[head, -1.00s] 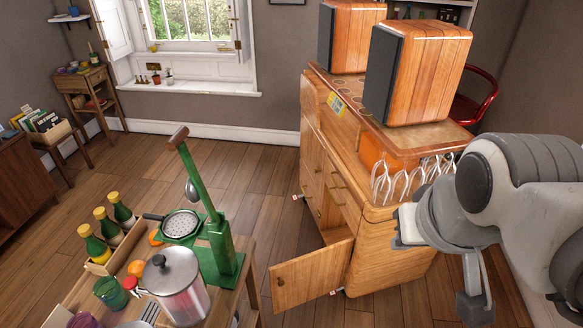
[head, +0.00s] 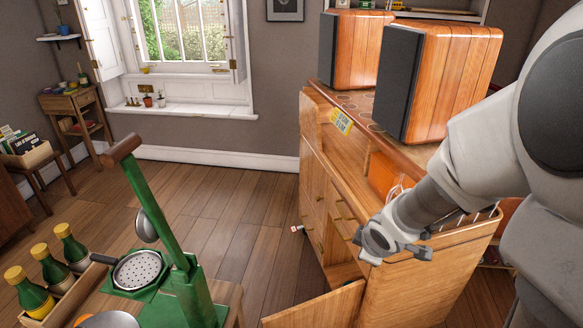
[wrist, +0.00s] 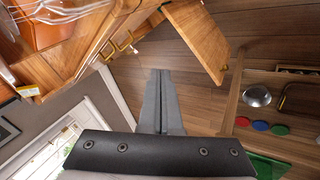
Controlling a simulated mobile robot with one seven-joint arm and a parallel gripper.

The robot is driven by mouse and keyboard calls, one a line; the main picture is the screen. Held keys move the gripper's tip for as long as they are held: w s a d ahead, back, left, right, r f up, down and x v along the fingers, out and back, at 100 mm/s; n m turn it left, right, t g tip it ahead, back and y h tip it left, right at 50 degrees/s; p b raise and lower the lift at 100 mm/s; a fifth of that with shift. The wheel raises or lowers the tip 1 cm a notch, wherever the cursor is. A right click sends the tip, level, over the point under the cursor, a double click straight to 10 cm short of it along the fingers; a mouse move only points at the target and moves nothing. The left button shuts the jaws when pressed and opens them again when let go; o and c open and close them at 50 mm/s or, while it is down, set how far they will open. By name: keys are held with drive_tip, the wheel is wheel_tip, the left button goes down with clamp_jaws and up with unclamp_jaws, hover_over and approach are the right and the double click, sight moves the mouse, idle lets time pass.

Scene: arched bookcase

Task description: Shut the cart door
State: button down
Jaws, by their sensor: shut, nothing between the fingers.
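The wooden cart (head: 425,280) stands at the right in the head view. Its low cart door (head: 318,308) is swung open, out from the front toward the lower left, and partly cut off by the picture's bottom edge. In the wrist view the open door (wrist: 195,42) is at upper right, with a brass handle on it. My gripper (head: 393,246) is in front of the cart's near end, above the door. In the wrist view its fingers (wrist: 161,76) are together, empty, and appear apart from the door.
Two speakers (head: 440,80) stand on the cart top. A side table with a green juicer (head: 170,265) and bottles (head: 70,245) is at lower left, near the door.

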drive_tip(key=a+f+n+g+y+b, duration=0.1)
drive_tip(key=a+f+n+y+b, duration=0.35)
drive_tip(key=f, duration=1.15)
drive_tip(key=n+g+y+b, duration=0.2)
drive_tip(key=n+b, duration=0.2)
drive_tip(key=b, duration=0.4)
approach(273, 324)
drive_tip(key=shift+x, duration=2.45)
drive_tip(key=shift+d, duration=0.1)
